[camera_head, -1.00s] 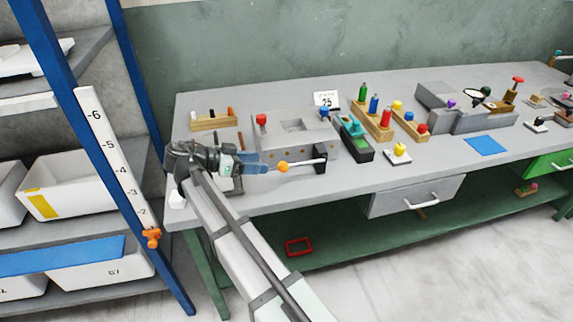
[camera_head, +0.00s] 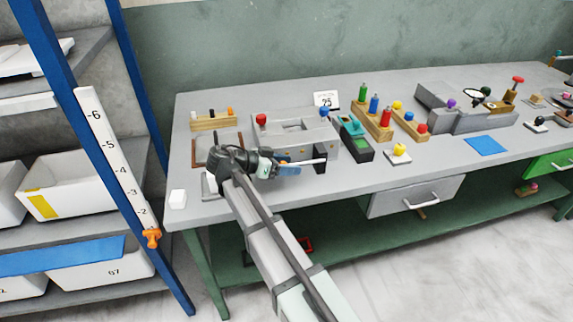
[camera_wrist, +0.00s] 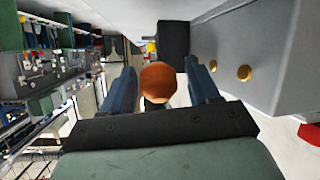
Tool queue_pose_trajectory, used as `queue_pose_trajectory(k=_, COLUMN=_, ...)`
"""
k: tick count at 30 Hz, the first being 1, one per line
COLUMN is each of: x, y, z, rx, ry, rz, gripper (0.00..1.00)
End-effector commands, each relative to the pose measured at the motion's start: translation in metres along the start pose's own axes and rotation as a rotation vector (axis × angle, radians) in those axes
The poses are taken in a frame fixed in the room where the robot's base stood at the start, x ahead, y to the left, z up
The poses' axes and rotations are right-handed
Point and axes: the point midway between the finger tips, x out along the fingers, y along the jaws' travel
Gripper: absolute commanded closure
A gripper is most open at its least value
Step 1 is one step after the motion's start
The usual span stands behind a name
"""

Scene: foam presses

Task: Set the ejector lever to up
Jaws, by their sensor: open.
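The ejector lever has a thin pale rod (camera_head: 310,161) running left from a dark block (camera_head: 320,167) on the front of the grey press (camera_head: 290,145). It lies roughly level, and the gripper partly hides its orange ball knob. My gripper (camera_head: 288,168) is at the lever's knob end in the head view. In the wrist view, the orange knob (camera_wrist: 158,80) shows between the two blue fingers of my gripper (camera_wrist: 163,85). The fingers are apart, with a gap visible beside the knob.
The press face with brass buttons stands close to the right finger in the wrist view. A red knob (camera_head: 261,119) and a blue knob (camera_head: 324,112) top the press. A green-black device (camera_head: 354,138) stands to its right. The bench front edge is close below.

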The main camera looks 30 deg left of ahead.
Motion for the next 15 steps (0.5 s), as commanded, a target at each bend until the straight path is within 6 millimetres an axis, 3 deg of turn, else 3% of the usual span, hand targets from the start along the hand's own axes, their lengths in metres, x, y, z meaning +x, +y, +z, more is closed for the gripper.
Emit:
queue_pose_trajectory(k=3, x=-0.0001, y=0.0, z=-0.0001, rx=0.0, ry=0.0, rz=0.0, gripper=0.4)
queue_pose_trajectory(k=15, x=-0.0003, y=0.0001, z=-0.0002, rx=0.0, ry=0.0, rz=0.0, gripper=0.79)
